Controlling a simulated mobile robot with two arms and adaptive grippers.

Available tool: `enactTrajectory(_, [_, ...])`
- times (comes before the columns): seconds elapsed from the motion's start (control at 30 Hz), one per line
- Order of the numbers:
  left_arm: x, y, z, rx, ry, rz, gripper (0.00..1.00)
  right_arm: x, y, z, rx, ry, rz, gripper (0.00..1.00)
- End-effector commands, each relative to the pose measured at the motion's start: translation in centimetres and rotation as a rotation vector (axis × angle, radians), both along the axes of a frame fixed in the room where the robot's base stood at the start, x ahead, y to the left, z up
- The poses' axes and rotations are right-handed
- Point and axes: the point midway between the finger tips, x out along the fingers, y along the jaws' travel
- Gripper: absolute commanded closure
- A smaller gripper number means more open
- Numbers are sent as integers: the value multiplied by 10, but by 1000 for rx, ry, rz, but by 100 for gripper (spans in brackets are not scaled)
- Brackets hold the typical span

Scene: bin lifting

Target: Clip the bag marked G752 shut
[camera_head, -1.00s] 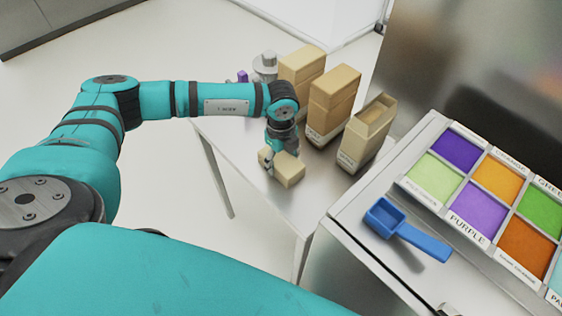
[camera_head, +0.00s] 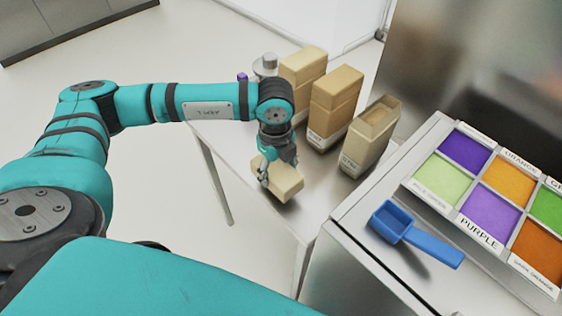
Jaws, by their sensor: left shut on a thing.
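Three tan bags stand upright in a row on a metal table. The rightmost bag (camera_head: 366,142) has an open top; the left bag (camera_head: 299,82) and middle bag (camera_head: 333,112) have closed, capped tops. Their front labels are too small to read surely, so I cannot tell which is G752. My right gripper is not in view.
A cabinet at right carries a blue scoop (camera_head: 415,235) and a tray (camera_head: 433,201) of coloured powders in labelled compartments. A grey metal item (camera_head: 265,65) and a small purple item (camera_head: 242,77) stand behind my left arm.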

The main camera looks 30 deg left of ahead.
Motion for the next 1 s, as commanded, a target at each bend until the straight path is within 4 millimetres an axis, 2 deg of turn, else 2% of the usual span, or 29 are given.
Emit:
enactTrajectory(0.03, [-13,-4,-3,-2,1,-5,71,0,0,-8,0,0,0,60])
enactTrajectory(0.2, [-53,-14,1,-1,0,-6,71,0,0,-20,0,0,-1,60])
enactTrajectory(0.4, [-86,-22,6,0,0,-3,71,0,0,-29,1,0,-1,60])
enactTrajectory(0.63, [-103,-27,9,0,0,0,71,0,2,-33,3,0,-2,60])
enactTrajectory(1.0, [-106,-28,10,0,0,1,71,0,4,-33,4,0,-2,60])
